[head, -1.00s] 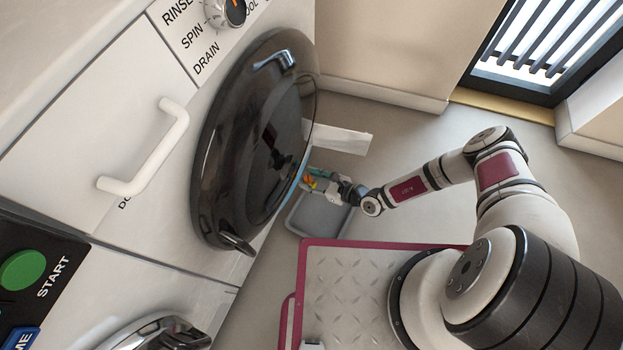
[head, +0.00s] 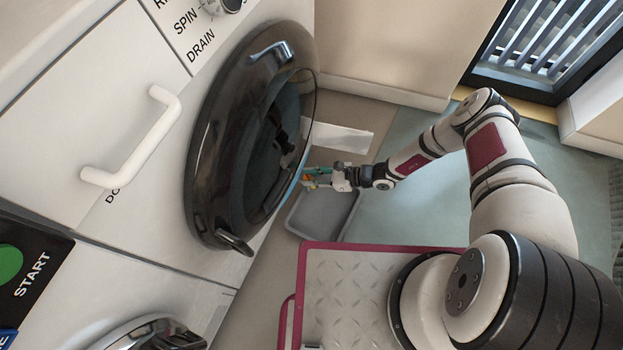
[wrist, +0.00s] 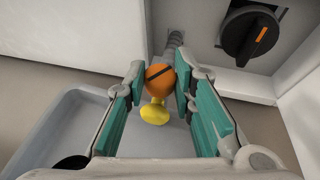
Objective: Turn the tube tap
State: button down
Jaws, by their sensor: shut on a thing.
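The tube tap shows in the wrist view as an orange rounded body (wrist: 160,77) with a dark stripe and a yellow piece (wrist: 155,112) in front. It sits at the end of a grey ribbed tube (wrist: 174,42). My gripper (wrist: 159,76) has teal-padded fingers on both sides of the orange body, shut on it near the fingertips. In the head view my gripper (head: 318,176) is low beside the washer's dark round door (head: 225,150), above a grey tray. The tap is small and mostly hidden there.
The grey tray (head: 298,222) lies on the floor under my gripper and also shows in the wrist view (wrist: 50,130). A black knob with an orange mark (wrist: 240,38) is in a recess at upper right. A white flap (head: 340,139) juts out beside the door.

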jog(key=n+g, duration=0.4)
jog(key=n+g+h, duration=0.1)
jog(key=n+g, duration=0.1)
jog(key=shift+w+g, duration=0.35)
jog(key=shift+g, duration=0.05)
dwell(0.3)
jog(key=c, duration=1.3)
grip_release()
jog(key=shift+c, duration=0.2)
jog(key=v, duration=1.2)
jog(key=shift+w, duration=0.2)
